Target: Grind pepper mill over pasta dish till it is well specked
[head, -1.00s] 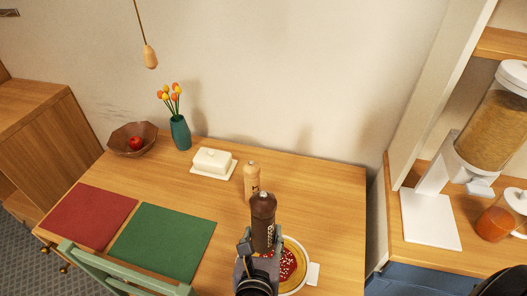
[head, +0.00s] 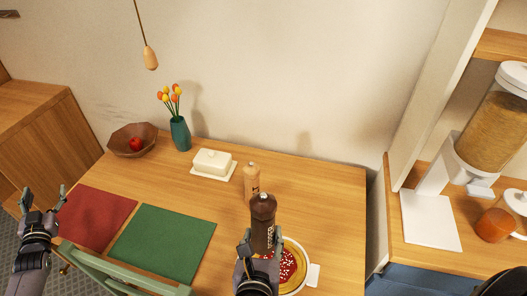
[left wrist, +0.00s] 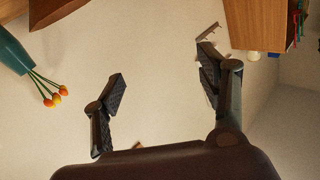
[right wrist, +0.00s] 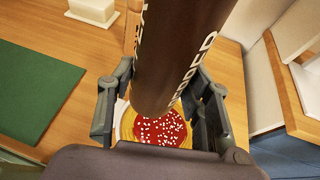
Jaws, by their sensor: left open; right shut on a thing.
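A dark brown mill (head: 263,209) with pale lettering stands upright in my right gripper (head: 259,246), which is shut on it. It also fills the middle of the right wrist view (right wrist: 175,50), between the fingers. The pasta dish (head: 290,264) lies below, partly hidden by the mill and gripper. The right wrist view shows its yellow pasta, red sauce and white bits (right wrist: 160,130); I cannot make out dark pepper specks. A light wooden mill (head: 251,182) stands behind the dark one. My left gripper (head: 44,197) is open and empty, left of the red placemat.
Red (head: 97,216) and green (head: 165,242) placemats lie on the left of the table, with a green chair (head: 110,272) in front. A butter dish (head: 212,163), flower vase (head: 181,133) and fruit bowl (head: 124,141) stand behind. A shelf with a dispenser (head: 490,130) is at right.

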